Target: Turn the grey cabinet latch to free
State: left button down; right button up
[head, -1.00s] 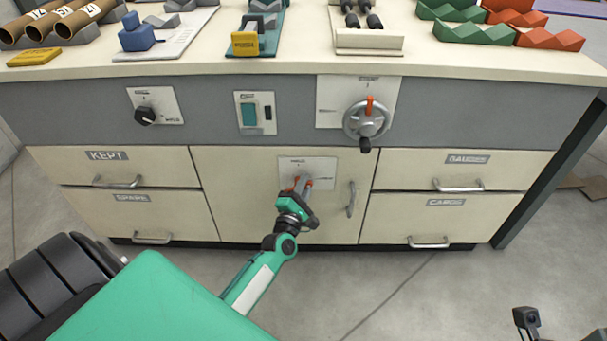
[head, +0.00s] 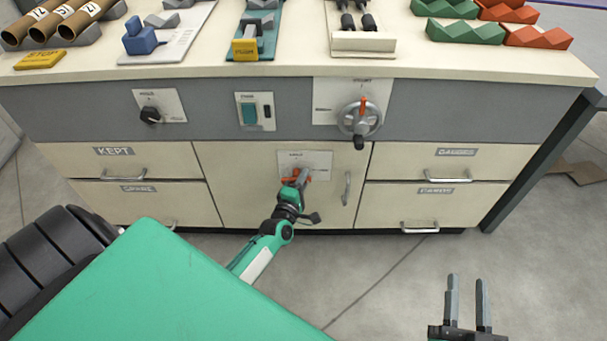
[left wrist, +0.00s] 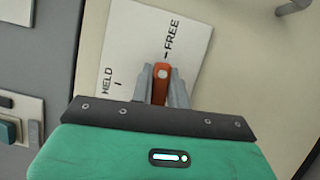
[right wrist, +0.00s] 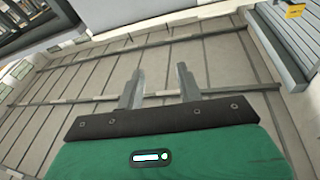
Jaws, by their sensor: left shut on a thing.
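The latch is an orange lever (left wrist: 161,82) on a white plate (left wrist: 150,35) marked HELD and FREE. In the left wrist view its end lines up with the FREE mark, and the HELD mark is off to the left. The plate also shows in the head view (head: 318,160), on the cream cabinet door (head: 235,200). My left gripper (head: 301,178) is shut on the lever, with one finger on each side in the left wrist view (left wrist: 161,80). My right gripper (head: 467,285) is open and empty above the floor, away from the cabinet.
A door handle (head: 346,188) stands right of the latch. Above are a black knob (head: 150,115), a teal switch (head: 249,113) and a handwheel (head: 360,118). Drawers with bar handles flank the door. The floor (head: 370,270) in front is clear.

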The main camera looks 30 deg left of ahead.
pick_arm(q)
jog(key=shift+f+m+p, duration=0.15)
jog(key=shift+m+p, duration=0.55)
jog(key=shift+p, duration=0.1)
pick_arm(e)
jog(key=s+a+f+g, duration=0.2)
jog(key=s+f+g, duration=0.2)
jog(key=f, duration=0.5)
jog(key=shift+a+f+g, duration=0.15)
jog(key=shift+g, duration=0.85)
jog(key=shift+s, duration=0.1)
pick_arm(q)
jog(key=c, duration=1.4)
grip_release()
jog(key=shift+o, duration=0.2)
